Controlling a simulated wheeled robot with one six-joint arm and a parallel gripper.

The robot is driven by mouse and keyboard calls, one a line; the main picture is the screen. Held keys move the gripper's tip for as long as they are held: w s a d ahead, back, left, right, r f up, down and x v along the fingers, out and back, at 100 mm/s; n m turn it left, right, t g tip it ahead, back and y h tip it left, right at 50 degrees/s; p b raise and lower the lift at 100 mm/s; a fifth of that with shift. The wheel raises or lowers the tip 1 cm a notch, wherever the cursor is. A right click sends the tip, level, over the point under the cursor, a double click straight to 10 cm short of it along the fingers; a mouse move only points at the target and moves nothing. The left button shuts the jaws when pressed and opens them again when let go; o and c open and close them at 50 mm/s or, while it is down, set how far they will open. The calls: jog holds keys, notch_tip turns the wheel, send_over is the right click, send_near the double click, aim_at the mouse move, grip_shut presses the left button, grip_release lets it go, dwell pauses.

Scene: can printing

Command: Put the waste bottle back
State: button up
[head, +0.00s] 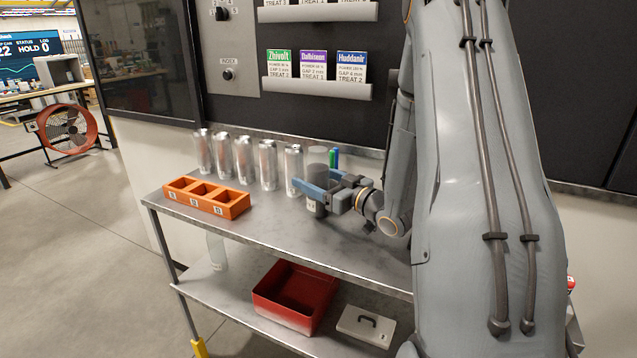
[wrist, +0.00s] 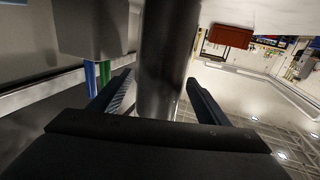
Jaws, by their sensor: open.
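A dark grey cylindrical bottle (head: 317,157) stands on the upper shelf of the steel table, right of the cans. Its lower part shows a pale label below my fingers. My gripper (head: 320,184) reaches in from the right, level, with its blue fingers open on either side of the bottle. In the wrist view the bottle (wrist: 165,50) rises between the two open fingertips (wrist: 158,82); I cannot tell whether either finger touches it. A clear bottle (head: 216,250) stands on the lower shelf at the left. No readable label shows which one is the waste bottle.
Several silver cans (head: 268,164) stand in a row along the back. An orange three-pocket tray (head: 235,207) sits at the front left. Green and blue pens (head: 334,158) stand behind my gripper. The lower shelf holds a red bin (head: 270,300) and a pale case (head: 366,325).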

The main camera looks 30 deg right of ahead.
jog(key=x, duration=0.3)
jog(key=c, duration=1.7)
jog(key=shift+r, duration=0.1)
